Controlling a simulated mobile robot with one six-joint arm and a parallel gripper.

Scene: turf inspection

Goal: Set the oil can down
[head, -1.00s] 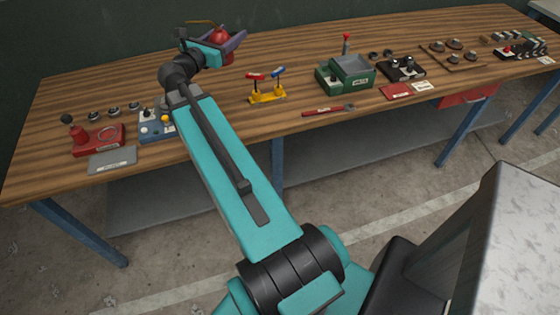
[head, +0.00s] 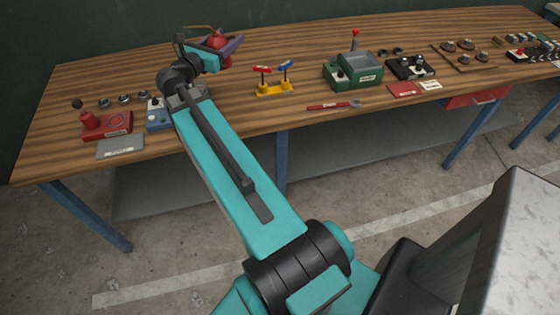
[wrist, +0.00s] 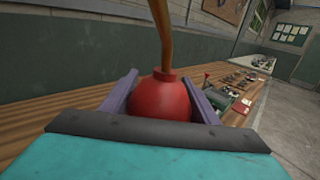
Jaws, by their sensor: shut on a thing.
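The oil can (head: 216,40) has a round red body and a thin brass-coloured spout. My gripper (head: 226,52), with purple fingers, is shut around the red body at the back left part of the workbench (head: 330,42). In the wrist view the oil can (wrist: 160,96) sits between the two fingers of my gripper (wrist: 160,92), with its spout rising upward out of the frame. The can's base is hidden behind the gripper, so I cannot tell whether it touches the wood.
A yellow stand (head: 275,88) with red and blue levers is right of my gripper. A red device (head: 106,124), a blue box (head: 158,114) and a grey plate (head: 120,146) lie left. A green box (head: 356,74) stands right. Bare wood lies between the stand and green box.

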